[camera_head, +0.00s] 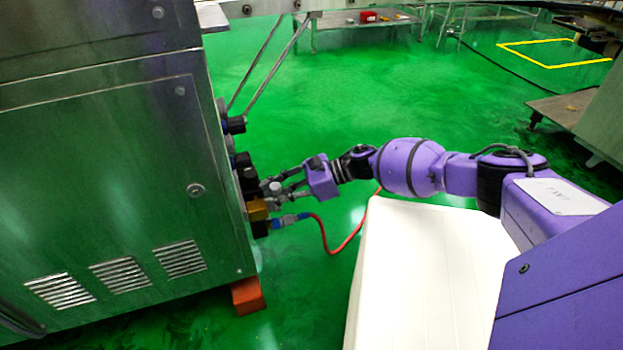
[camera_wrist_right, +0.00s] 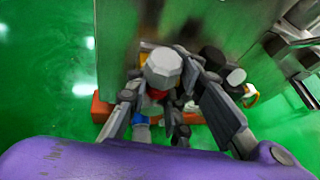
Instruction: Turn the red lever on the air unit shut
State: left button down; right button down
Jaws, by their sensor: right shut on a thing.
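The air unit (camera_head: 256,209) is a stack of black and brass-coloured blocks on the right side of the steel machine. My right gripper (camera_head: 274,192) reaches it from the right, with its fingers around a pale grey knob (camera_wrist_right: 163,67). In the right wrist view, a small bit of the red lever (camera_wrist_right: 156,93) shows just below the knob, between the fingers of the gripper (camera_wrist_right: 164,82). The gripper is shut on the lever, which is mostly hidden by the knob and fingers; its exact angle cannot be told. My left gripper is out of view.
A red hose (camera_head: 343,246) with a blue fitting (camera_head: 287,221) leaves the air unit below my gripper. The steel machine (camera_head: 110,190) stands close on the left, with an orange block (camera_head: 248,296) under its corner. The green floor behind is open.

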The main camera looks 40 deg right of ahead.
jog(key=shift+w+d+r, duration=0.15)
jog(key=shift+w, duration=0.05)
jog(key=c, duration=1.6)
grip_release()
jog(key=shift+o, duration=0.2)
jog(key=shift+s, duration=0.1)
jog(key=v, duration=1.2)
